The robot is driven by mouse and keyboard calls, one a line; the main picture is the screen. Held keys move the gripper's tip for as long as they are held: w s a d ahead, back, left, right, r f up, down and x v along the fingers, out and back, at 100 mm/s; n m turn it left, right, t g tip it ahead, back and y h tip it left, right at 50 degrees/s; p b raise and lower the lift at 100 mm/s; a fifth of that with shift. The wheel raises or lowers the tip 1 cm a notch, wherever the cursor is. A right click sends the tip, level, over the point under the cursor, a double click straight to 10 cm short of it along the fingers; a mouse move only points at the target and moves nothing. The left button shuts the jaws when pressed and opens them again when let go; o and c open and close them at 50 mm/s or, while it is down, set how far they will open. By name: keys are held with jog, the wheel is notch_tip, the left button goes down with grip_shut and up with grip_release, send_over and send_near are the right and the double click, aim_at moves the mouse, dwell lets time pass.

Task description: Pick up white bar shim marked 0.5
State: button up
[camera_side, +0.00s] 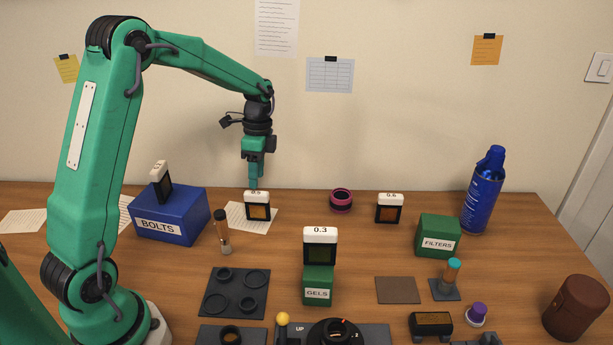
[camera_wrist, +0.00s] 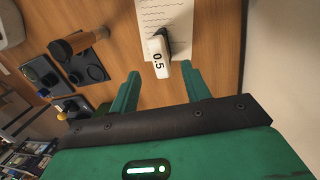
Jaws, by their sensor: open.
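The white bar shim marked 0.5 (camera_wrist: 158,57) shows in the wrist view, just beyond and between my fingertips. In the wrist view my gripper (camera_wrist: 160,80) is open, with a green finger on each side and nothing held. The number on the shim is small and partly covered in the side view.
Similar shims stand on the blue BOLTS box (camera_side: 170,221), on the green GELS box (camera_side: 318,286) marked 0.3 (camera_side: 320,248), and on the table at right (camera_side: 389,208).

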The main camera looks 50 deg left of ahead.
aim_at(256, 192)
jog(key=shift+s+f, duration=0.1)
jog(key=shift+f, duration=0.4)
jog(key=shift+s+d+f, duration=0.1)
jog(key=shift+s+f, duration=0.1)
jog(key=shift+f, duration=1.1)
jog(key=shift+s+d+f, duration=0.1)
jog(key=shift+s+f, duration=0.05)
jog(key=shift+f, duration=1.1)
grip_shut()
jog(key=shift+r, duration=0.15)
